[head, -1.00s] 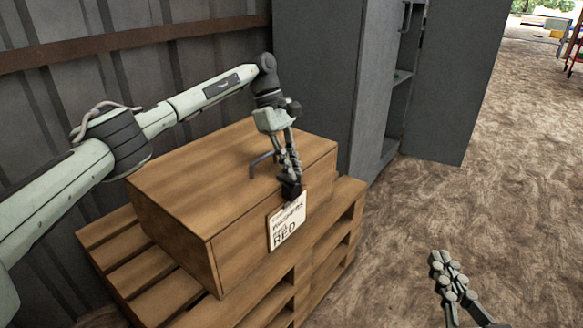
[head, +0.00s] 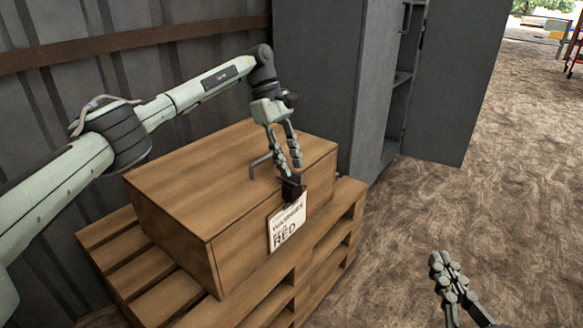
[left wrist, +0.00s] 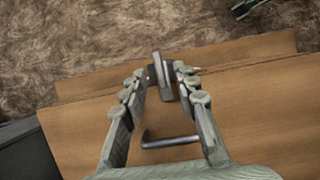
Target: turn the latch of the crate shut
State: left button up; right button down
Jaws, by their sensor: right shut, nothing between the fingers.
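The wooden crate (head: 165,225) has its lid down, with a bent metal handle (head: 257,163) on top. Its dark latch (head: 291,188) is at the upper front edge, above a paper label. My left gripper (head: 292,169) points down at the latch. In the left wrist view, the left gripper's fingers (left wrist: 165,70) are apart, one on each side of the latch (left wrist: 161,78). A small gap shows beside the latch, so the fingers do not look clamped on it. The latch's lower part is hard to make out. My right gripper (head: 440,262) is shut and empty, away from the crate, over the floor.
The crate stands on a wooden pallet (head: 335,235). A grey cabinet (head: 310,75) with an open door (head: 455,80) stands behind it at the right. A corrugated wall (head: 120,75) is close behind the crate. The brown floor at the right is clear.

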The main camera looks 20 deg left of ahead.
aim_at(277, 177)
pick_arm(q)
jog(key=v, duration=1)
jog(key=shift+s, duration=0.15)
